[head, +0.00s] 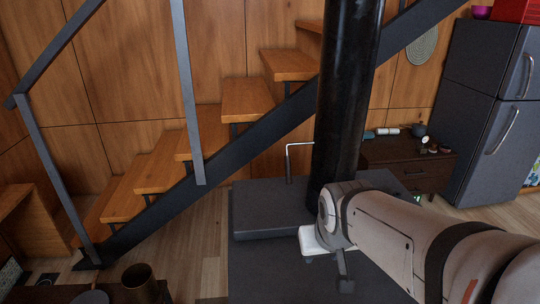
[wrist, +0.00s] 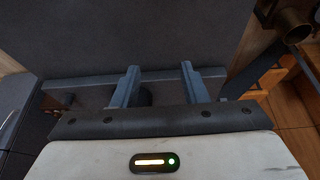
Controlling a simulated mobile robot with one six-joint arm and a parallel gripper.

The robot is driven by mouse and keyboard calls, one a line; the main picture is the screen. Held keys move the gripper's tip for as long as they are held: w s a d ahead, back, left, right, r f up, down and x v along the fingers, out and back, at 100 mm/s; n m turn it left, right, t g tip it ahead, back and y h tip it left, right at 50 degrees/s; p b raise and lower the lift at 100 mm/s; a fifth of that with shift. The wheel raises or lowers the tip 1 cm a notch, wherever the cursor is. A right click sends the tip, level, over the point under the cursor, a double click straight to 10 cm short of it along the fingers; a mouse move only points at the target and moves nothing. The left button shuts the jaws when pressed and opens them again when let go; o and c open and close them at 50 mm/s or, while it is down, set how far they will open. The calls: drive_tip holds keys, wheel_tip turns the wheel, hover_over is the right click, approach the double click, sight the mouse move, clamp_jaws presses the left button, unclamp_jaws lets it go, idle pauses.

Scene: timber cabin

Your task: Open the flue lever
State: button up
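My gripper (head: 344,284) is in front of the flue pipe, over the stove top, apart from the rod and nearer to me. In the wrist view, my gripper's two fingers (wrist: 159,68) are spread with a dark surface beyond them. A small dark round shape shows between them, too dim to identify. The rod is not recognisable in the wrist view.
A staircase (head: 190,150) with a black rail rises behind the stove. A wooden cabinet (head: 405,178) with small items stands behind right, beside a dark fridge (head: 485,100).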

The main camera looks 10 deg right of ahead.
drive_tip(key=w+d+f+t+b, duration=0.25)
drive_tip(key=w+t+b, duration=0.25)
drive_tip(key=w, duration=0.8)
drive_tip(key=n+t+y+b, duration=0.1)
drive_tip(key=t+y+b, duration=0.3)
drive_tip(key=t+b, duration=0.3)
approach(289, 170)
drive_tip(key=w+f+t+p, duration=0.1)
drive_tip(key=w, duration=0.2)
drive_tip(key=x, duration=0.7)
drive_tip(key=shift+w+a+p, duration=0.35)
drive_tip(key=shift+a, duration=0.05)
clamp_jaws()
